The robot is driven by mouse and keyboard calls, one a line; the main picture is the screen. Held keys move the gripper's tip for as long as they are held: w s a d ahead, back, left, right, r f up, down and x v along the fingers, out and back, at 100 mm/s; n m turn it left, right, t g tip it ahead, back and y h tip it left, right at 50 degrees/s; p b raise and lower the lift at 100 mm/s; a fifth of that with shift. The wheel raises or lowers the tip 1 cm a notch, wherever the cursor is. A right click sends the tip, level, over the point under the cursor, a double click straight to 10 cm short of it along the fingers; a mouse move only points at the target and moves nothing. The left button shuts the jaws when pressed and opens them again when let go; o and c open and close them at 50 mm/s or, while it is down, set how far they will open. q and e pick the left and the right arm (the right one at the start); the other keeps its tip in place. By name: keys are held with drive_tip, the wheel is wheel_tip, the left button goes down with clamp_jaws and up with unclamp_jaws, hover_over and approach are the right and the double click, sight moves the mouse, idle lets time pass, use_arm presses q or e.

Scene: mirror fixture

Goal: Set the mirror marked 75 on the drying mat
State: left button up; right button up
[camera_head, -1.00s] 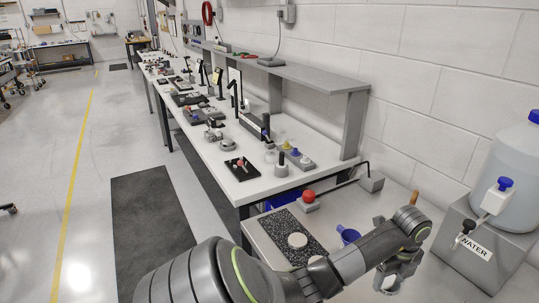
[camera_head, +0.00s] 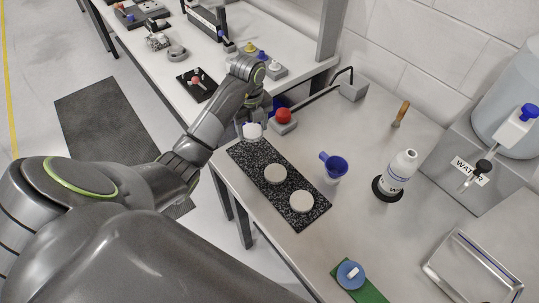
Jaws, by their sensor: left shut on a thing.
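My left gripper (camera_head: 255,122) is shut on a small whitish piece (camera_head: 251,131), held at the far left end of a dark speckled mat (camera_head: 298,221). This piece may be the mirror; no number can be read on it, and my gripper partly hides it. I cannot tell if it touches the mat. Two pale round discs, a far one (camera_head: 275,174) and a near one (camera_head: 301,202), lie on the mat, with no readable marks. I cannot tell for certain that this is the drying mat. My right gripper is not in view.
A red knob (camera_head: 283,116) on a grey block stands just beyond my gripper. A blue funnel (camera_head: 334,166) and a white bottle (camera_head: 398,172) stand right of the mat. A green strip (camera_head: 370,292) with a blue round piece (camera_head: 350,274) and a metal tray (camera_head: 475,268) are nearer.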

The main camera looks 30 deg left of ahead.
sight(250, 131)
use_arm(q)
drive_tip(key=shift+s+a+r+m+p, duration=0.1)
drive_tip(key=shift+a+r+m+p, duration=0.2)
drive_tip(key=shift+r, duration=0.3)
drive_tip(key=shift+a+r+m+p, duration=0.15)
drive_tip(key=shift+r+m, duration=0.25)
drive_tip(key=shift+r, duration=0.2)
drive_tip(key=shift+s+d+f+b, duration=0.1)
drive_tip(key=shift+d+f+b, duration=0.1)
drive_tip(key=shift+f+b, duration=0.35)
wheel_tip(250, 131, down, 4)
drive_tip(key=b, duration=0.4)
drive_tip(key=shift+a+f, duration=0.1)
drive_tip(key=shift+f, duration=0.3)
wheel_tip(250, 131, down, 3)
drive_tip(key=shift+p, duration=0.35)
drive_tip(key=shift+f, duration=0.6)
drive_tip(key=o, duration=1.1)
drive_tip(key=shift+c, duration=0.2)
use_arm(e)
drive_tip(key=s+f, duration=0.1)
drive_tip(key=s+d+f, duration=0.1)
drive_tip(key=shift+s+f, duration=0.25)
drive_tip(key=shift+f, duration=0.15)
